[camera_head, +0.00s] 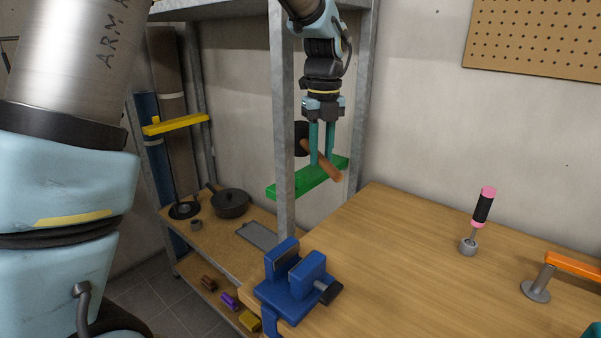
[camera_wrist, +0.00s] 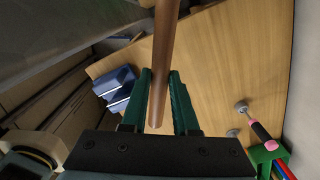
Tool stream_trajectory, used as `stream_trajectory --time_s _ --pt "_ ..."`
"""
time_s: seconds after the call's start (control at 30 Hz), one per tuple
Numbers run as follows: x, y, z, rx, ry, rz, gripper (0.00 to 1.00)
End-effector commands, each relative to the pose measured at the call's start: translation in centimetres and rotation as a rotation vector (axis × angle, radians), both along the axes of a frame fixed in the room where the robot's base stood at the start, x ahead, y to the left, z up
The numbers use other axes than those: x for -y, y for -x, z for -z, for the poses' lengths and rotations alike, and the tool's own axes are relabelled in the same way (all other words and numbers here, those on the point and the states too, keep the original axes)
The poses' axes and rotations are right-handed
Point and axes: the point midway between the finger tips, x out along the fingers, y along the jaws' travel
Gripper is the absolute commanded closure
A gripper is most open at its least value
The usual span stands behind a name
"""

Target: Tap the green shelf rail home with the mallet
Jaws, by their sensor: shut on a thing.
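My gripper (camera_head: 321,162) is shut on the wooden handle of the mallet (camera_head: 328,165). The mallet's dark head (camera_head: 300,139) is to the left of my fingers, close to the shelf's front post. The handle slants down to the right. The green shelf rail (camera_head: 310,178) lies across the right end of the metal shelf, just below the mallet and fingertips. I cannot tell whether the mallet touches it or how it sits at its far end. In the wrist view the handle (camera_wrist: 162,60) runs between my two teal fingers (camera_wrist: 160,85); the head is not visible there.
A blue vise (camera_head: 293,285) stands at the bench's left edge. A pink and black-handled tool (camera_head: 482,207) stands in a grey holder on the wooden bench (camera_head: 420,270). A yellow rail (camera_head: 175,124) crosses the shelf's far end. A pan (camera_head: 230,203) sits on the lower shelf.

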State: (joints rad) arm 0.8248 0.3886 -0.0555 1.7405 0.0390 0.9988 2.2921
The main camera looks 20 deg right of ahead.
Motion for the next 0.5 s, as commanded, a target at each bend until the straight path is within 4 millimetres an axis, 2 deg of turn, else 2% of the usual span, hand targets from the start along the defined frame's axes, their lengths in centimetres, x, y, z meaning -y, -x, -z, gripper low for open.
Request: stream_trajectory --time_s 0.2,0.27,0.5 --pt "0.0 0.0 0.0 0.002 0.001 0.000 1.00" --pt "0.0 0.0 0.5 0.001 0.000 0.000 1.00" --pt "-0.1 0.0 7.6 -0.002 -0.002 -0.001 1.00"
